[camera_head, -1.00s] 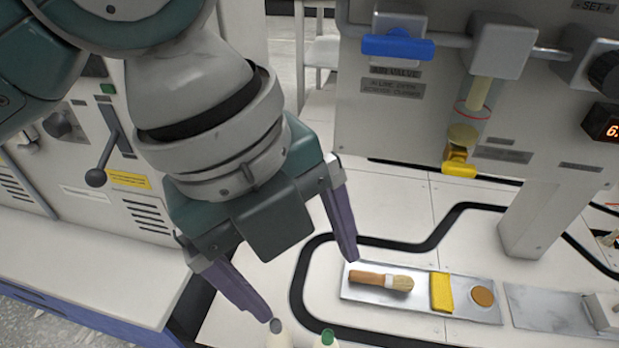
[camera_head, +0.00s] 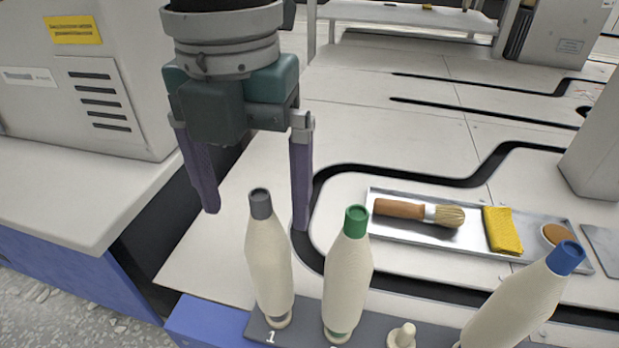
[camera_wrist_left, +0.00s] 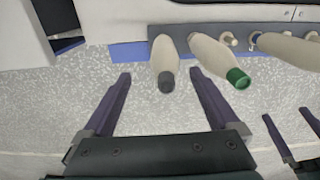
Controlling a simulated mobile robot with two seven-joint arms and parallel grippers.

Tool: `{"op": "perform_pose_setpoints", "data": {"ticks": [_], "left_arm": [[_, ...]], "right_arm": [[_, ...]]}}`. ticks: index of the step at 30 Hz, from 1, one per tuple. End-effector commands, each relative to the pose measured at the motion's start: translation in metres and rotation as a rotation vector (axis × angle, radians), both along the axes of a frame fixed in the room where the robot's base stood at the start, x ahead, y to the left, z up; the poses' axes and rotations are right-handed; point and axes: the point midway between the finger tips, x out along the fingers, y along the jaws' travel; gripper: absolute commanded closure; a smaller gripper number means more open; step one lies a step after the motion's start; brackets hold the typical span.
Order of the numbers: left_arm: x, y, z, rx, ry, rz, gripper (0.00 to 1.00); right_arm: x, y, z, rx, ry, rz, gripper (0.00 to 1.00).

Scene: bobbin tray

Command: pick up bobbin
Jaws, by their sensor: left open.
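A cream bobbin with a grey tip (camera_head: 270,265) stands at place 1 of a dark grey rack (camera_head: 262,334). A green-tipped bobbin (camera_head: 347,285) stands to its right. A blue-tipped bobbin (camera_head: 520,305) appears tilted farther right, past a bare peg (camera_head: 402,336). My left gripper (camera_head: 255,219) is open and empty, pointing down, its fingers beyond the grey-tipped bobbin in the head view. In the left wrist view the grey-tipped bobbin (camera_wrist_left: 165,65) appears between the lines of the two fingers, untouched. My right gripper (camera_wrist_left: 290,117) shows at that view's right edge with its fingers apart.
A metal tray (camera_head: 385,232) holds a brush (camera_head: 420,211), a yellow cloth (camera_head: 502,230) and a round brown pad (camera_head: 556,235). A grey machine cabinet (camera_head: 140,125) stands at the left. White deck with black grooves lies clear behind the tray.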

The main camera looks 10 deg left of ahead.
Motion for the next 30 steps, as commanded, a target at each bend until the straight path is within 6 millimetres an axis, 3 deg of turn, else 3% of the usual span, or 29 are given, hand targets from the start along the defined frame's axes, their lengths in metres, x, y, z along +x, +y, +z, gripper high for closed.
{"op": "perform_pose_setpoints", "data": {"ticks": [1, 8, 17, 25, 30], "left_arm": [[0.000, 0.000, -0.015, 0.000, 0.001, 0.000, 0.06], [0.000, -0.002, -0.033, 0.000, -0.001, 0.001, 0.06], [-0.001, -0.007, -0.075, 0.000, 0.000, 0.002, 0.06], [-0.001, -0.007, -0.074, 0.000, -0.001, 0.002, 0.07], [-0.001, -0.007, -0.074, 0.000, -0.001, 0.002, 0.26]], "right_arm": [[0.000, 0.000, -0.012, 0.000, 0.000, 0.000, 0.00], [0.000, 0.000, -0.026, 0.000, 0.000, 0.000, 0.00], [0.000, 0.000, -0.066, -0.002, 0.001, 0.002, 0.00], [0.000, -0.002, -0.064, -0.006, 0.001, 0.003, 0.00], [0.000, -0.002, -0.064, -0.006, 0.001, 0.003, 0.00]]}}
